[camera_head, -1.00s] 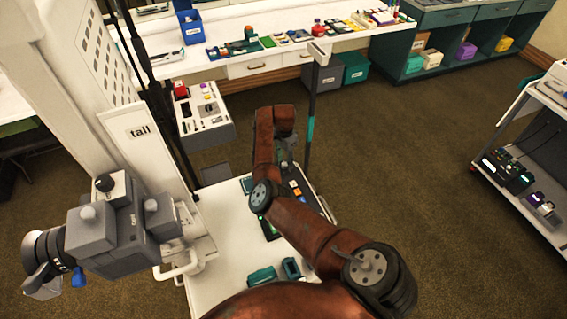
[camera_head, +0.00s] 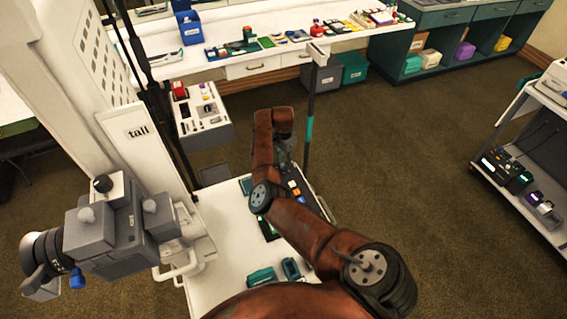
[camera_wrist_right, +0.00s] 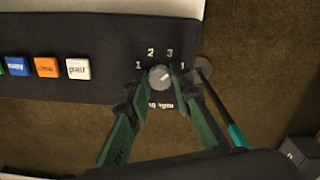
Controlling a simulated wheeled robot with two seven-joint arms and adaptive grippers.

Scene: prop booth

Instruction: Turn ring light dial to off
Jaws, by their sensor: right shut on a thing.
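The ring light dial (camera_wrist_right: 160,77) is a small round grey knob on a dark control panel (camera_wrist_right: 115,85). Numbers including 1, 2 and 3 stand around it, and a partly covered label lies below. I cannot tell clearly which mark the knob points to. The green fingers of my right gripper (camera_wrist_right: 161,86) reach up on both sides of the dial and are shut on it. In the head view, my right gripper (camera_head: 286,158) is over the panel (camera_head: 270,232), and my arm hides the dial there. My left gripper is not in view.
Blue, orange and white buttons (camera_wrist_right: 46,67) sit left of the dial. The panel lies on a white cart top (camera_head: 215,265). A thin upright pole (camera_head: 309,130) stands close to the right gripper. A grey camera (camera_head: 110,235) is at left. Open floor lies to the right.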

